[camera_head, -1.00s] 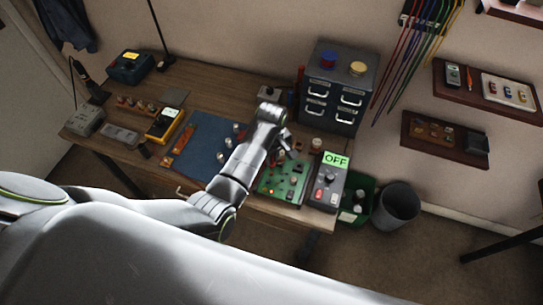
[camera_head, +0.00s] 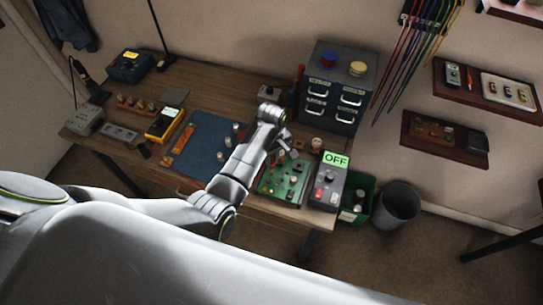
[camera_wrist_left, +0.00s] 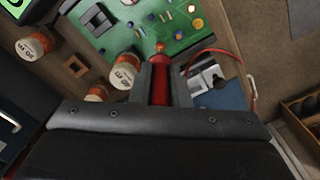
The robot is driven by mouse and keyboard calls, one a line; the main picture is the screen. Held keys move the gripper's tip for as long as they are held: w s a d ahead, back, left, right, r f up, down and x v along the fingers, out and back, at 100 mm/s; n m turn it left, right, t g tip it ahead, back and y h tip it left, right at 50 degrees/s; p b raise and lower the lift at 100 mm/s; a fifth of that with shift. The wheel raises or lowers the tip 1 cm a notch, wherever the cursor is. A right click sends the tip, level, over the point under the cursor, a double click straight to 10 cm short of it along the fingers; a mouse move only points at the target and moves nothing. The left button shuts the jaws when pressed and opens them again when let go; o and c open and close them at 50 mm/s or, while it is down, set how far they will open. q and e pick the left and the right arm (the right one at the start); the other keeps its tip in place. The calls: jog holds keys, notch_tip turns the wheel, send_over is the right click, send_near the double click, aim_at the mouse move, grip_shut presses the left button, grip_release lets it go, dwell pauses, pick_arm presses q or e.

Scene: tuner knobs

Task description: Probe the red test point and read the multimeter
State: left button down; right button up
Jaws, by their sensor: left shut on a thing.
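My left gripper (camera_head: 279,154) is over the back edge of the green circuit board (camera_head: 291,187). In the left wrist view, its fingers (camera_wrist_left: 161,68) are shut on a red probe (camera_wrist_left: 160,88), with the board (camera_wrist_left: 127,36) beyond. A small orange-red knob (camera_wrist_left: 160,47) shows just past the fingertips; I cannot tell whether it is the probe's end or the red test point, nor whether they touch. The yellow multimeter (camera_head: 165,123) lies left of the blue mat; its reading is too small to make out. My right gripper is not in view.
A grey box with a green OFF display (camera_head: 335,159) stands right of the board. Labelled jars (camera_wrist_left: 34,46) stand close beside the gripper. A red wire (camera_wrist_left: 226,51) arcs nearby. The blue mat (camera_head: 205,148) has free room. A drawer cabinet (camera_head: 337,83) stands behind.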

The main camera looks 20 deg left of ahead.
pick_arm(q)
jog(key=shift+f, duration=0.1)
dwell(0.4)
dwell(0.3)
jog(key=shift+r, duration=2.55)
